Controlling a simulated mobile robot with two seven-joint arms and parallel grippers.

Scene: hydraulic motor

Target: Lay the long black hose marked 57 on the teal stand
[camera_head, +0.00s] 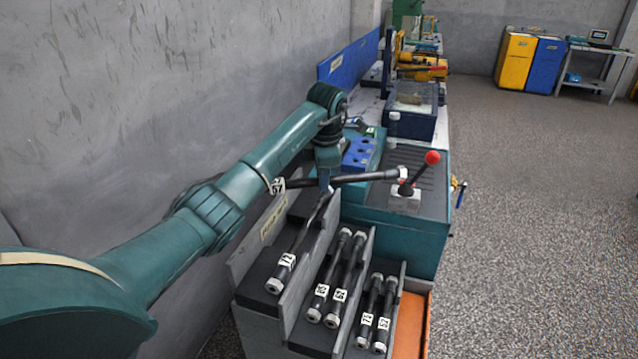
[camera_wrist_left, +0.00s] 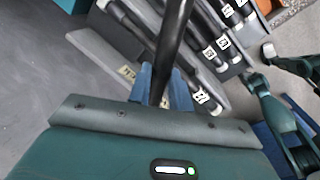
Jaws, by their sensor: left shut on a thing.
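My left gripper (camera_head: 325,183) is shut around the long black hose marked 57 (camera_head: 360,178). The hose lies nearly level in the jaws. Its labelled end is left of the gripper, and its pale far end is over the teal stand (camera_head: 395,235), near the red-knobbed lever. I cannot tell whether the hose touches the stand's dark ribbed top. In the left wrist view the hose (camera_wrist_left: 176,35) runs up from between the blue fingers (camera_wrist_left: 160,88). My right gripper cannot be made out.
Below the hose is a rack with several other labelled black hoses, among them one marked 72 (camera_head: 297,250), between grey dividers (camera_head: 312,265). The red-knobbed lever (camera_head: 432,158) stands up from the stand. A blue block with holes (camera_head: 360,153) is behind the gripper. Open floor is at right.

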